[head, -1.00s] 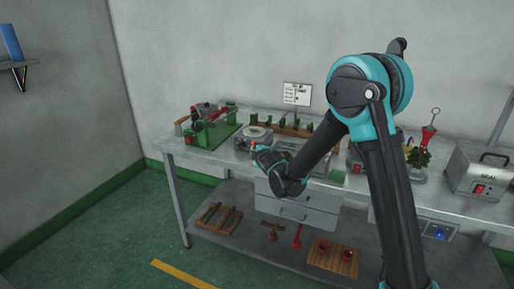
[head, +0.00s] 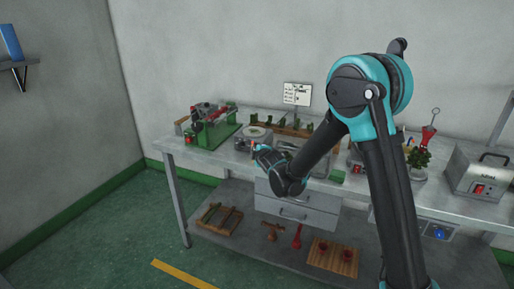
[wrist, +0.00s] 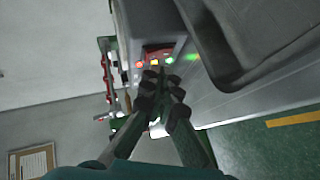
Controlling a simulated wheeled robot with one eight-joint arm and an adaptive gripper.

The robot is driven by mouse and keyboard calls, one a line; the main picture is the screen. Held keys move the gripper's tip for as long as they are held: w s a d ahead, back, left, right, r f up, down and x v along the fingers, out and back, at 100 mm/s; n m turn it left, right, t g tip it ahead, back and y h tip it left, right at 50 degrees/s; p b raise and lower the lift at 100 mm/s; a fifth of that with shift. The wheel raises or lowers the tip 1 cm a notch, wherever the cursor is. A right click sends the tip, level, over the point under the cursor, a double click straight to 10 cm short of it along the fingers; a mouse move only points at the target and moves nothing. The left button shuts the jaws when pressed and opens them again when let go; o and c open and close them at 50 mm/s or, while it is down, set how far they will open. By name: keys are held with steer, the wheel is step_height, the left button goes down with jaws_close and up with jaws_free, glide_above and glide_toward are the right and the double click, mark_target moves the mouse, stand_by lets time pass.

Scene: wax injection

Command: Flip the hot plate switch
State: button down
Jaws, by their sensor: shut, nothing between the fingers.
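The hot plate (head: 256,132) is a small grey unit with a round top on the bench, left of the middle in the head view. In the wrist view its grey housing (wrist: 148,18) is at the top. A red switch (wrist: 155,49) is on its front, with small red, yellow and green lights close by. My gripper (wrist: 161,76) is shut and empty, its fingertips just in front of the switch and lights. I cannot tell whether they touch. In the head view my gripper (head: 260,150) is at the hot plate's front and partly hides it.
A green-based device (head: 205,135) stands to the left on the bench. A dark tray (wrist: 265,40) is close beside the hot plate in the wrist view. A grey box with a red switch (head: 478,189) stands far right. Drawers (head: 300,212) hang below the bench top.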

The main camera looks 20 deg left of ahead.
steer(key=shift+w, duration=0.25)
steer(key=shift+w, duration=0.3)
stand_by(0.5)
stand_by(0.4)
steer(key=shift+s, duration=0.75)
steer(key=shift+s+a+f, duration=0.1)
steer(key=shift+s+f, duration=0.05)
steer(key=shift+s, duration=1.1)
steer(key=shift+s+a+f, duration=0.1)
steer(key=shift+s+f, duration=0.05)
steer(key=shift+s, duration=1.05)
steer(key=shift+s, duration=0.1)
